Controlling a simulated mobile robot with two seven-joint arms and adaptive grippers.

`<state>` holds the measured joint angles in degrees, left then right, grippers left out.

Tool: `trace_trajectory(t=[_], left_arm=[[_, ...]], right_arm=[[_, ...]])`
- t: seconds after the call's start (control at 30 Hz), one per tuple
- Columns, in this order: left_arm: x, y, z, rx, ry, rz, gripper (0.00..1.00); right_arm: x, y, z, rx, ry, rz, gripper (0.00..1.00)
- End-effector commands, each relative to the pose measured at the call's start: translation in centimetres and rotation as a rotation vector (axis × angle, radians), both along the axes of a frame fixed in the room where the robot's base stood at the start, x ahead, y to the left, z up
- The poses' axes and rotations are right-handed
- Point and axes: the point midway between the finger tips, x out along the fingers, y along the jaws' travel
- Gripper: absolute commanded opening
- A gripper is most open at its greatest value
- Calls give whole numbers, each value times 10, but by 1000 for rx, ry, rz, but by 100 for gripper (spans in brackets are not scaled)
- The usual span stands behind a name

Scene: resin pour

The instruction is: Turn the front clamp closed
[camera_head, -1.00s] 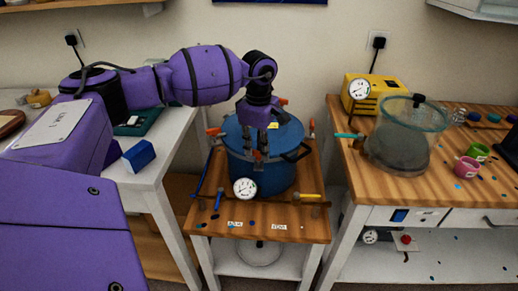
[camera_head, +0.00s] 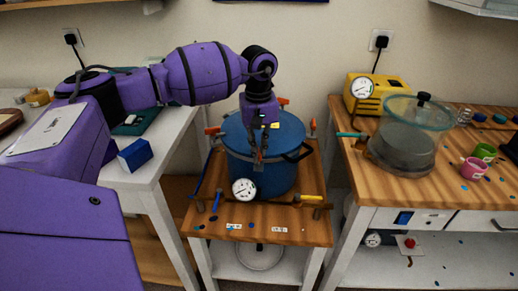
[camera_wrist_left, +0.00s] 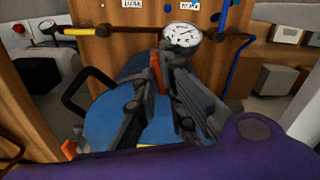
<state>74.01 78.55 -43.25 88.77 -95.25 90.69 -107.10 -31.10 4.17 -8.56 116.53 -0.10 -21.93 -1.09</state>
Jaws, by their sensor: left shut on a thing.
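The blue pot (camera_head: 285,172) stands on the small wooden-topped table, with a blue lid (camera_head: 290,127) on it. Orange clamps sit around its rim: one at the left (camera_head: 212,130), one at the back (camera_head: 284,101) and one at the right (camera_head: 312,124). My left gripper (camera_head: 259,158) points down at the pot's front rim. The left wrist view shows its dark fingers (camera_wrist_left: 165,82) around the orange front clamp (camera_wrist_left: 155,72), which they mostly hide. The gripper is shut on this clamp. My right gripper is in neither view.
A round gauge (camera_head: 244,190) stands close in front of the pot, beside a yellow-handled valve (camera_head: 311,197) and a blue-handled one (camera_head: 215,200). The right table holds a glass chamber (camera_head: 408,145) and a yellow pump (camera_head: 362,95). A blue block (camera_head: 136,155) lies on the left table.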

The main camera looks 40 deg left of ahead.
Motion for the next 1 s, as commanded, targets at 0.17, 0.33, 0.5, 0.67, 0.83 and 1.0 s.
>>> trace_trajectory(t=[0.17, 0.33, 0.5, 0.67, 0.83, 1.0], left_arm=[[0, 0, -1, 0, 0, -120, 0], [0, 0, -1, 0, 0, -201, 0], [0, 0, 0, 0, 0, -248, 0], [0, 0, 0, 0, 0, -266, 0], [0, 0, 0, 0, 0, -270, 0], [0, 0, 0, 0, 0, -270, 0]], right_arm=[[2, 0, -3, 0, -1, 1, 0], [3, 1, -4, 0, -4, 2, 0], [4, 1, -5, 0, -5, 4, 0], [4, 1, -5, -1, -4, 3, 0], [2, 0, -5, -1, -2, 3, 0], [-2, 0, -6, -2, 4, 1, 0]])
